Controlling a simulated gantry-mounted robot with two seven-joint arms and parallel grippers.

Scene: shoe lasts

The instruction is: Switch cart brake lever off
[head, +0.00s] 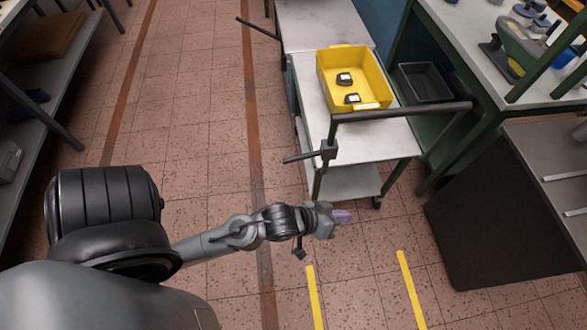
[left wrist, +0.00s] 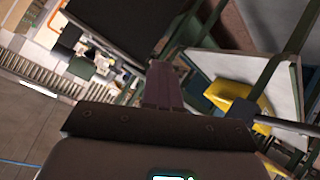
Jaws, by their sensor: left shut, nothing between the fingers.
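The cart (head: 387,146) has white shelves, green posts and a black push handle (head: 405,112). A dark lever (head: 300,157) sticks out to the left from a black block (head: 328,150) on the cart's near post. My left gripper (head: 342,216) is below and slightly right of the lever in the head view, apart from it. Its fingers also show in the left wrist view (left wrist: 162,86), shut and empty. The cart's handle shows there too (left wrist: 275,122), but I cannot make out the lever. My right gripper is in neither view.
A yellow bin (head: 379,76) with two dark items stands on the cart. A second cart (head: 325,25) is behind it. A dark cabinet (head: 480,215) and a green-framed bench (head: 484,62) stand right. Yellow lines (head: 411,290) mark the near floor.

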